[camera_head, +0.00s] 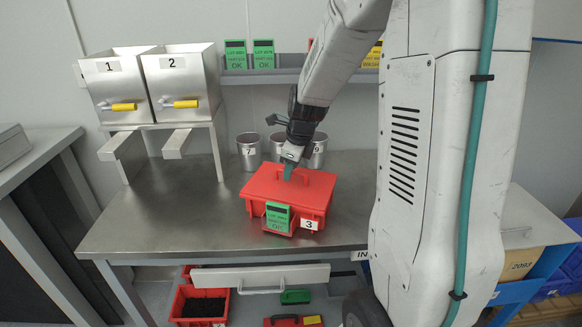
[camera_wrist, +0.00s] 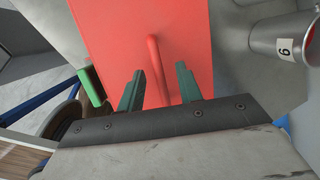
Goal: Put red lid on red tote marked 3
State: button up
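The red tote (camera_head: 257,209) marked 3 stands on the steel table, with a green card and the 3 label on its front. The red lid (camera_head: 265,184) lies over the tote's top and looks level; I cannot tell if it is fully seated. The lid (camera_wrist: 110,40) fills the middle of the wrist view, with its bar handle (camera_wrist: 156,60) pointing between my fingers. My gripper (camera_head: 289,170) is just at the handle from above. In the wrist view my green fingers (camera_wrist: 159,87) are spread, with gaps on both sides of the handle.
Metal cups (camera_head: 249,152) stand behind the tote, one close in the wrist view (camera_wrist: 282,36). Bins 1 and 2 (camera_head: 180,85) stand on a rack at left. A shelf (camera_head: 260,77) with cards runs behind. A red bin (camera_head: 203,306) sits below. The table's left front is clear.

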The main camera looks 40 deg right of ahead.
aim_at(296, 186)
jog(key=v, duration=0.8)
jog(key=s+a+r+n, duration=0.1)
jog(key=s+a+n, duration=0.4)
jog(key=s+n, duration=0.3)
jog(key=s+a+r+n+g, duration=0.1)
jog(key=s+a+r+n, duration=0.1)
jog(key=s+a+n, duration=0.4)
jog(key=s+a+r+n, duration=0.2)
jog(key=s+a+n, duration=0.3)
jog(key=s+n, duration=0.6)
jog(key=shift+a+n+g, duration=0.35)
jog(key=shift+n+g, duration=0.05)
jog(key=shift+n, duration=1.7)
